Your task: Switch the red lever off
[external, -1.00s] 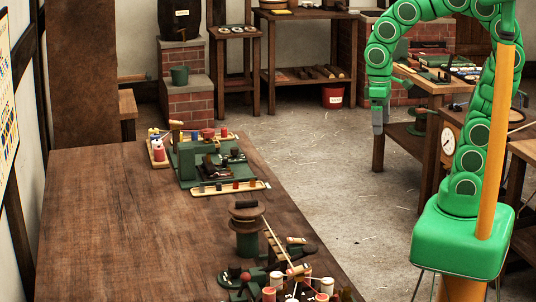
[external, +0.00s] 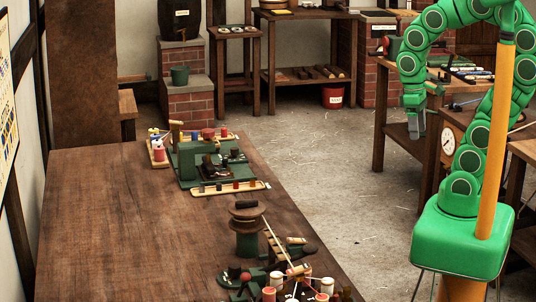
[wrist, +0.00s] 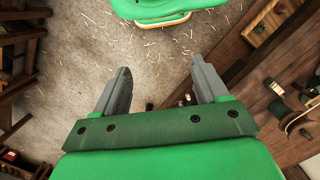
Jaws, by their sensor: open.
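I cannot make out a red lever for certain. Another red part (external: 246,277) is on a green device at the near end of the long table. My gripper (external: 414,132) hangs pointing down in front of the back right bench, away from the long table. In the wrist view my gripper (wrist: 158,85) is open, its two grey fingers apart with nothing between them.
The long wooden table (external: 110,215) holds a green machine (external: 205,165) with spools and a dark bollard-like stand (external: 247,228). A red bucket (external: 332,97) stands under the back shelf.

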